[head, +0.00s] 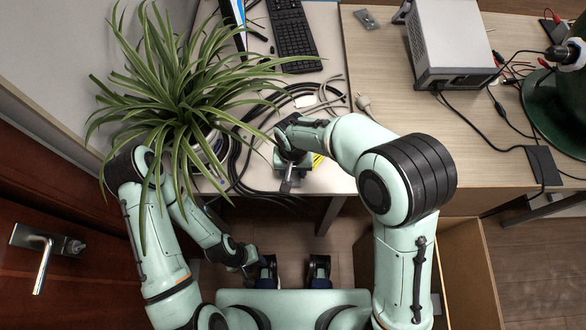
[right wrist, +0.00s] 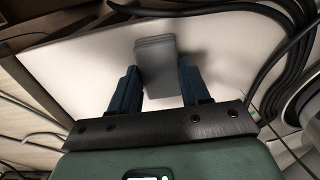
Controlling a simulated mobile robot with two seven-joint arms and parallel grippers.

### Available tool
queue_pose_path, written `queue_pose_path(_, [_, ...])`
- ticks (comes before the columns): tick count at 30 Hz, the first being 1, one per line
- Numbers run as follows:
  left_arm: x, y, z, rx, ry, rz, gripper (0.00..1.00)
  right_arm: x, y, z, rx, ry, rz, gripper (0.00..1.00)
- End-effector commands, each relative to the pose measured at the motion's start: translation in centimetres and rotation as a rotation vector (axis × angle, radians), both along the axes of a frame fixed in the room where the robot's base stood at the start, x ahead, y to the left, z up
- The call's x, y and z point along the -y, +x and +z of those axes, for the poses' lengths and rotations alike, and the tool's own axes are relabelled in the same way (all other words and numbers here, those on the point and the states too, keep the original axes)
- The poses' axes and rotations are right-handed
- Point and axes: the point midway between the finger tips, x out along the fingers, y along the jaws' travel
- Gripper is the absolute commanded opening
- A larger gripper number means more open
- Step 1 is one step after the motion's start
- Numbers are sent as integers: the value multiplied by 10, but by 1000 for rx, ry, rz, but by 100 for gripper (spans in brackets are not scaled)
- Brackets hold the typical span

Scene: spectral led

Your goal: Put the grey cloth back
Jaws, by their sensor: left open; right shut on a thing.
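My right gripper (head: 289,172) is over the front edge of the desk, and its arm hides part of it. In the right wrist view its two blue fingers (right wrist: 155,92) are on either side of the grey cloth (right wrist: 157,62), which looks like a flat, folded grey piece. The gripper is shut on it. The cloth shows as a small grey strip below the gripper in the head view (head: 286,187). My left gripper (head: 250,272) is lower, in front of the desk beneath the plant, empty and open; its fingers are hard to make out.
A spiky potted plant (head: 172,95) stands left of my right gripper and overhangs my left arm. Dark cables (head: 238,150) lie between them. A keyboard (head: 292,35) is at the back, and a grey instrument box (head: 450,40) stands on the wooden table (head: 390,85), which has free room.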

Motion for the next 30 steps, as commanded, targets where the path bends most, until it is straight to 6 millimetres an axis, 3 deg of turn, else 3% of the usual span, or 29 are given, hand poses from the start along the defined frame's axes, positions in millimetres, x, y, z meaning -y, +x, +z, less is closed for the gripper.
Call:
queue_pose_path(8, [0,-1,-3,-1,0,0,43,0,0,-4,-1,0,0,12])
queue_pose_path(9, [0,-1,-2,-1,0,0,43,0,0,-3,0,0,0,59])
queue_pose_path(10, [0,-1,-2,-1,0,0,43,0,0,-3,0,0,0,69])
queue_pose_path(11, [0,-1,-2,-1,0,0,43,0,0,-3,0,0,0,72])
queue_pose_path(22, [0,1,1,1,0,0,43,0,0,5,1,1,0,72])
queue_pose_path(30, [0,3,7,3,0,0,43,-1,1,56,4,4,0,72])
